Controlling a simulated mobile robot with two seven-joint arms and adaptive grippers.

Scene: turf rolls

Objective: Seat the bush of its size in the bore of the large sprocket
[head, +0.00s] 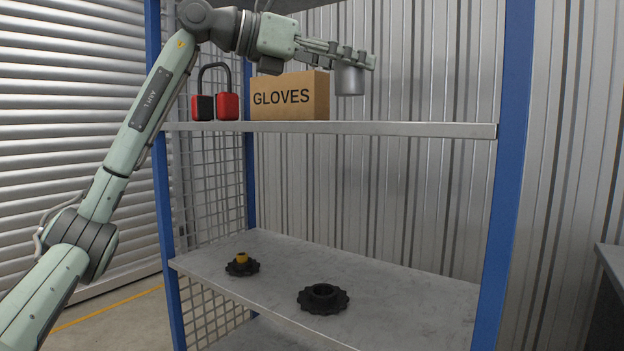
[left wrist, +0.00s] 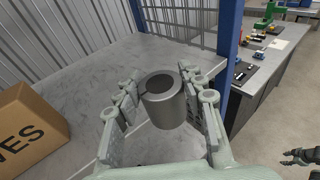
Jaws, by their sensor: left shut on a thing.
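My left gripper (head: 358,62) is shut on a grey metal bush (head: 349,80), a short hollow cylinder, and holds it above the upper shelf, to the right of the gloves box. In the left wrist view the bush (left wrist: 163,98) sits between the fingers (left wrist: 165,98) with its open end showing. The large sprocket (head: 323,299) lies flat on the lower shelf, black and toothed, with its open bore facing up. A smaller black sprocket (head: 242,268) lies to its left with a yellow piece (head: 242,258) in its middle. My right gripper is not in the head view.
A cardboard box marked GLOVES (head: 290,97) and black and red ear defenders (head: 215,104) stand on the upper shelf (head: 400,129). Blue posts (head: 505,170) frame the rack. The lower shelf (head: 400,297) is bare around the large sprocket. A workbench (left wrist: 262,75) shows at right in the wrist view.

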